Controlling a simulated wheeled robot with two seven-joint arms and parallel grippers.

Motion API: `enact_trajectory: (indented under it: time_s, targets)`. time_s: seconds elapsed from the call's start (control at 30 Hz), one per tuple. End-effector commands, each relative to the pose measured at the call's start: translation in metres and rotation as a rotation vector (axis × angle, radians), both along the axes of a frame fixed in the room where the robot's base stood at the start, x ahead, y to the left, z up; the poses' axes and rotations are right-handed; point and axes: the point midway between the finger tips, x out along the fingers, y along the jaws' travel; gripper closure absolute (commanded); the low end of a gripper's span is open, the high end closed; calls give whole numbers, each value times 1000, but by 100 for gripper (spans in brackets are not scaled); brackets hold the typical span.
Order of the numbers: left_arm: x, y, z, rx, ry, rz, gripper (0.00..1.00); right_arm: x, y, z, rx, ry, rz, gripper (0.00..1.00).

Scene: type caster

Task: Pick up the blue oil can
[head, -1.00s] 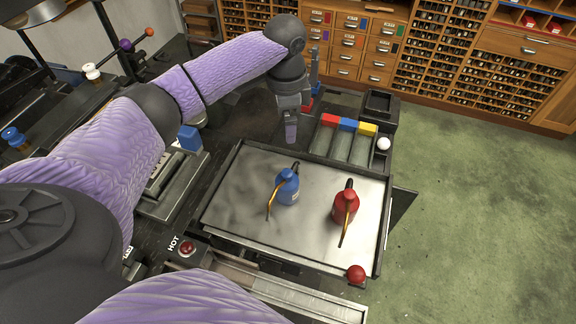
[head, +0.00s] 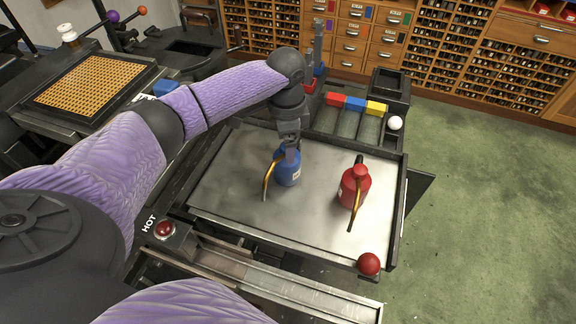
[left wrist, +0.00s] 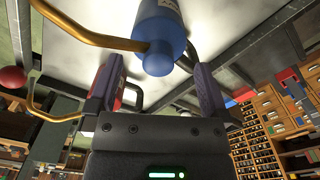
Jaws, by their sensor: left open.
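The blue oil can (head: 289,170) stands upright on the metal tray (head: 230,175), with a brass spout pointing toward the lower left. My left gripper (head: 291,148) is just above and behind the can, pointing down, and covers part of its top. In the left wrist view the two fingers are apart, and the blue can (left wrist: 158,40) lies ahead between their tips. The fingers do not appear closed on it. My right gripper is not in view.
A red oil can (head: 354,187) stands on the tray to the right of the blue one. A red ball knob (head: 368,264) is at the tray's front right corner. Red, blue and yellow blocks (head: 356,104) and a white ball (head: 395,123) are behind the tray.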

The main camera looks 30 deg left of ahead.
Motion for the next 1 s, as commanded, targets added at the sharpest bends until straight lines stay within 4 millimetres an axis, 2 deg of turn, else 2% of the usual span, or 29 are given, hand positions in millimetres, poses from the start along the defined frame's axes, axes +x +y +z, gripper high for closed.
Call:
enact_trajectory:
  time_s: [0.1, 0.2, 0.47, 0.57, 0.87, 1.0]
  targets:
    - [-3, 1, -29, 1, 4, 0, 0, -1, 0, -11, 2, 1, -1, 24]
    - [-4, 1, -45, 0, 3, -1, 0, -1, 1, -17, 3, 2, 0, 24]
    - [-3, 1, -50, 1, 0, -1, 0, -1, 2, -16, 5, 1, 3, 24]
    - [-3, 1, -49, 1, 0, -1, 17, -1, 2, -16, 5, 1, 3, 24]
    - [-3, 1, -49, 1, -1, -1, 80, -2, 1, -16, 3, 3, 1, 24]
    - [-3, 1, -49, 1, -1, -1, 82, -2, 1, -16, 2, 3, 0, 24]
